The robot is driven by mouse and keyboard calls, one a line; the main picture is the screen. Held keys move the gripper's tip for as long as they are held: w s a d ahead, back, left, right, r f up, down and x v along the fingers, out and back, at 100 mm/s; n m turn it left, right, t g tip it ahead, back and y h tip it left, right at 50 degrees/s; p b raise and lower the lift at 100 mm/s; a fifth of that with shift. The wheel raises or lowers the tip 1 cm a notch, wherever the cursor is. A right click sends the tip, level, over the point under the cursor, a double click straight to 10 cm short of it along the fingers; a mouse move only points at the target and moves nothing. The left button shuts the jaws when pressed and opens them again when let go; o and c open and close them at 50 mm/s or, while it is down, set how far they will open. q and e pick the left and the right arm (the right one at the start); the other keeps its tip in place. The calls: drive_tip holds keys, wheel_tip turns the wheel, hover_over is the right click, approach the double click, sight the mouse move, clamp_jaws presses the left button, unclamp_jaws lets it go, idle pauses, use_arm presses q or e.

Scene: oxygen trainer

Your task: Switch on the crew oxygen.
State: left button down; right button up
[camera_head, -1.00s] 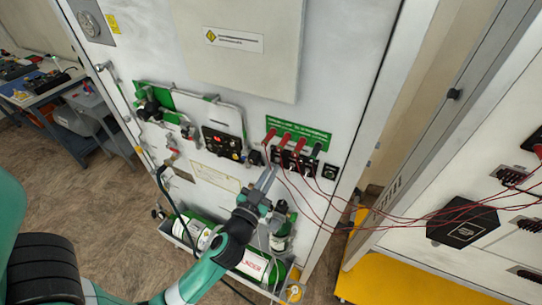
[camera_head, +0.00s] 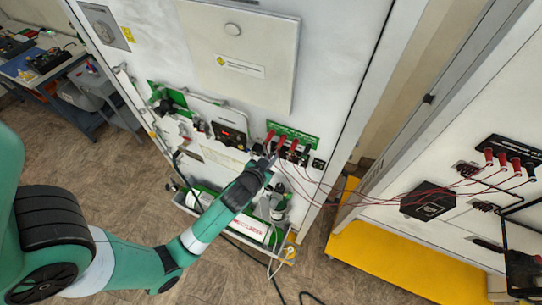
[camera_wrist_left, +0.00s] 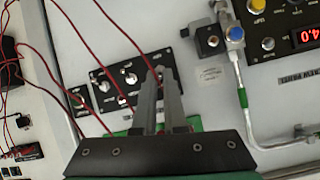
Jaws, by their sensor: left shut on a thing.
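My left gripper (camera_head: 270,161) is at a small black switch panel on the white cabinet front, below a green label plate (camera_head: 305,137). In the left wrist view the panel (camera_wrist_left: 105,77) carries several silver toggle switches. The grey fingers (camera_wrist_left: 160,76) are shut on the toggle at the panel's gripper-side end; the fingers hide most of it. Red pieces (camera_head: 282,142) with red wires stand at the panel.
Red wires (camera_head: 365,200) run from the panel to the right cabinet and cross near the fingers. A digital display box (camera_head: 229,134) sits left of the panel. Green and white cylinders (camera_head: 240,223) lie in a tray below.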

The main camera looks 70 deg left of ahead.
idle(0.3)
use_arm(q)
drive_tip(key=c, duration=1)
unclamp_jaws()
